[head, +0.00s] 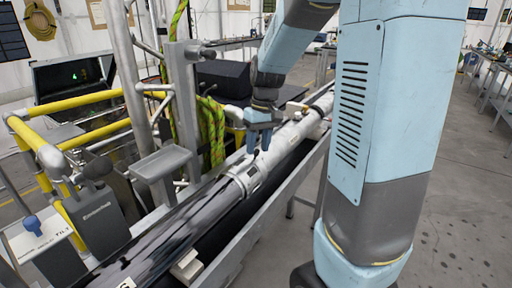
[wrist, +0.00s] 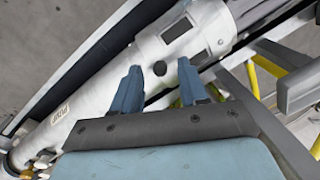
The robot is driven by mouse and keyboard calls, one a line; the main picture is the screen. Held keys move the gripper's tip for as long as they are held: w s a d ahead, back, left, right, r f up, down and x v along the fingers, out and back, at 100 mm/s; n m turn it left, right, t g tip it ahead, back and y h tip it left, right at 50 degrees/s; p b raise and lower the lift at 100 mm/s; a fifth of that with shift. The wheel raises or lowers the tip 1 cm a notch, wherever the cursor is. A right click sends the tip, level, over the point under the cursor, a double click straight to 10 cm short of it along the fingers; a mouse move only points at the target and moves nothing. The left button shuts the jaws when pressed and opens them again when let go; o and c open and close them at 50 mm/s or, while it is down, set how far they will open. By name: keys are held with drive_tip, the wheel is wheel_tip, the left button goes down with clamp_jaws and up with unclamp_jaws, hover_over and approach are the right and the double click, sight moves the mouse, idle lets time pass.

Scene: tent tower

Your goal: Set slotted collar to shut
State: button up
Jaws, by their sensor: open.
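The slotted collar (head: 245,178) is a white ring around the long tube. In the wrist view the collar (wrist: 205,30) shows at the top, with dark rectangular openings and a grey plate. My gripper (head: 259,138) is open and points down over the white part of the tube, just beyond the collar in the head view. Its two blue fingers (wrist: 158,76) are apart with nothing held. I cannot tell whether they touch the tube.
The tube's dark section (head: 160,235) runs toward the lower left. Yellow railings (head: 95,102), a grey post (head: 183,105) and a green-yellow rope (head: 212,130) stand left of the tube. A labelled lever box (head: 40,240) is at lower left. Open floor (head: 455,180) lies to the right.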

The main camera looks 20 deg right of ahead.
drive_tip(key=shift+f, duration=0.5)
clamp_jaws()
idle(0.4)
